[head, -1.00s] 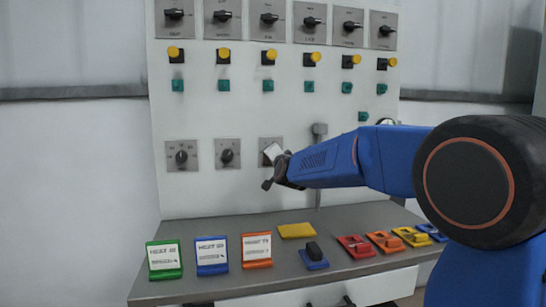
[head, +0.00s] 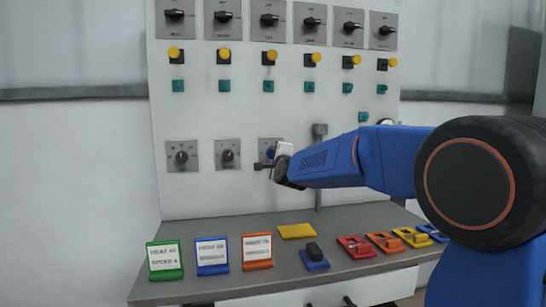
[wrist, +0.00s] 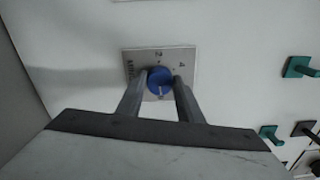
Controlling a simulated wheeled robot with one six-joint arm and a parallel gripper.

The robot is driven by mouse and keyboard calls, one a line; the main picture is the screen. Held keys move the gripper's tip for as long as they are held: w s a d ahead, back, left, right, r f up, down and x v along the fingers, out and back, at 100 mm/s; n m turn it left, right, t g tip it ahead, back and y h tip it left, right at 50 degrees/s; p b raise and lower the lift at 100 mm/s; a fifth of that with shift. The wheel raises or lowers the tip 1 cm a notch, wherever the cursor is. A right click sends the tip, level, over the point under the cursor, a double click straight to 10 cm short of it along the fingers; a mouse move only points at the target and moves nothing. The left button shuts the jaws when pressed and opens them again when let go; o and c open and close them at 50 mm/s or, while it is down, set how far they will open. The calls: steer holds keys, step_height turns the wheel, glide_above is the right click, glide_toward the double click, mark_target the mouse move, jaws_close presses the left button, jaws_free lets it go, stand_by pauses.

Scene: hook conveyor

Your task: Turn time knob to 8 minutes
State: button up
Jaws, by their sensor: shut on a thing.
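The time knob (wrist: 160,78) is a round blue dial on a grey square plate (wrist: 131,60) with marks around it, among them what look like a 2 and a 4. A white pointer line shows on the knob's lower side in the wrist view. My gripper (wrist: 160,84) has one finger on each side of the knob and is shut on it. In the head view, my gripper (head: 267,163) is at the third lower plate (head: 264,143), and a little of the blue knob (head: 271,153) shows. The knob's exact reading is too small to tell.
Below is a grey shelf (head: 330,275) with coloured label stands and several coloured blocks.

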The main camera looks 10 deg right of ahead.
steer(key=shift+f+m, duration=0.1)
steer(key=shift+m, duration=0.4)
steer(key=o, duration=1.1)
steer(key=shift+d, duration=0.1)
steer(key=shift+c, duration=0.2)
steer(key=shift+s, duration=0.1)
steer(key=shift+s, duration=0.25)
steer(key=s, duration=1.6)
steer(key=shift+s, duration=0.4)
